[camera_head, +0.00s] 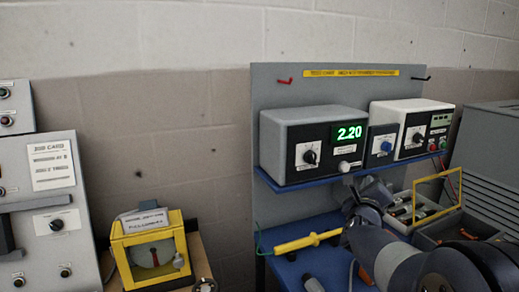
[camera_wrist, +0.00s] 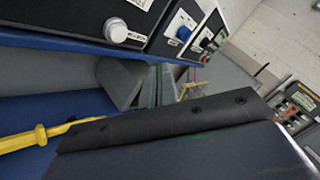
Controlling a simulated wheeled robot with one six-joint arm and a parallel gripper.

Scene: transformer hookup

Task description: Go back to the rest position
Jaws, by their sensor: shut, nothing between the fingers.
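My arm reaches in from the lower right of the head view. My gripper (camera_head: 362,200) is in front of the blue shelf and above the blue bench top. Its fingers are dark and partly hidden by my own wrist. In the wrist view my gripper (camera_wrist: 150,88) points along the shelf front, with its fingers together and nothing held. A yellow probe (camera_head: 305,242) lies to the left of my gripper, apart from it. The probe also shows at the left of the wrist view (camera_wrist: 28,139).
A grey meter (camera_head: 315,145) reading 2.20 and a white unit (camera_head: 412,128) stand on the blue shelf (camera_head: 310,176) close to my arm. A yellow case (camera_head: 150,250) stands left, with a gap before the bench.

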